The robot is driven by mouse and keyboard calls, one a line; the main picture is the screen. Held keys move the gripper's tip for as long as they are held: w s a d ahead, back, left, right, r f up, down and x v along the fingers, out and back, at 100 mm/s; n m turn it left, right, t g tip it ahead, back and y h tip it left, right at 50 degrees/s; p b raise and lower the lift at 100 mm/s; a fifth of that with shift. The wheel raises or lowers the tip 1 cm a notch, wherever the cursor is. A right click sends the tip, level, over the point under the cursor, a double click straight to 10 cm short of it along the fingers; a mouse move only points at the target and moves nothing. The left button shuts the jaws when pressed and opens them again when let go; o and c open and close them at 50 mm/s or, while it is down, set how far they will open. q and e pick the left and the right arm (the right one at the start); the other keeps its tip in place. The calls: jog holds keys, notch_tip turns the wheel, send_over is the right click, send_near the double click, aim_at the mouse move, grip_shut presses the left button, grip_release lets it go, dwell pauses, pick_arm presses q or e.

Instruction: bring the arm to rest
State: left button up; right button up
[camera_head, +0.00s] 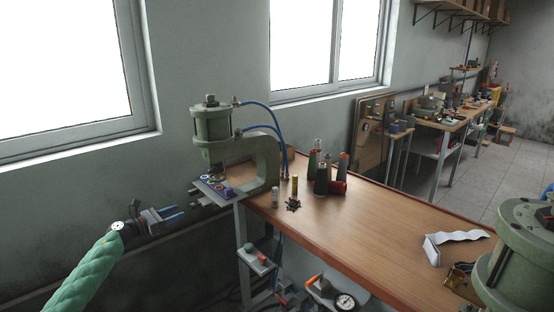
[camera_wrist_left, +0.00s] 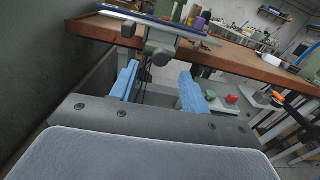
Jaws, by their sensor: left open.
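My left arm comes in from the lower left of the head view in a green sleeve. My left gripper (camera_head: 174,214) is left of the bench and the green press (camera_head: 262,160), apart from both, over the floor by the wall. Its two blue fingers stand apart with nothing between them. In the left wrist view the open fingers (camera_wrist_left: 165,90) point toward the bench edge and the underside of the press. My right gripper does not show in either view.
The wooden bench (camera_head: 340,229) carries several spools (camera_head: 322,180), a dark star-shaped part (camera_head: 293,205) and a white paper strip (camera_head: 460,236). A second green machine (camera_head: 520,250) stands at right. A pedal box with red and green buttons (camera_head: 256,260) and a gauge (camera_head: 345,301) are below.

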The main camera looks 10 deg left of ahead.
pick_arm(q)
jog(key=w+a+r+n+t+y, duration=0.3)
jog(key=a+r+n+t+y, duration=0.45)
jog(key=n+y, duration=1.1)
jog(key=s+d+f+n+g+h, duration=0.3)
jog(key=s+d+f+n+g, duration=1.1)
jog(key=s+d+f+n, duration=0.9)
jog(key=s+d+f+g+h, duration=0.1)
jog(key=s+d+f, duration=0.5)
jog(key=s, duration=0.6)
jog(key=s+d+f+g+h, duration=0.2)
jog(key=s+d+f, duration=0.4)
jog(key=s, duration=0.7)
jog(key=s+d+f+g+h, duration=0.2)
jog(key=s+d+f, duration=0.4)
jog(key=s, duration=0.6)
jog(key=shift+s+d+f+g, duration=0.25)
jog(key=shift+f+g, duration=0.2)
jog(key=shift+f, duration=0.3)
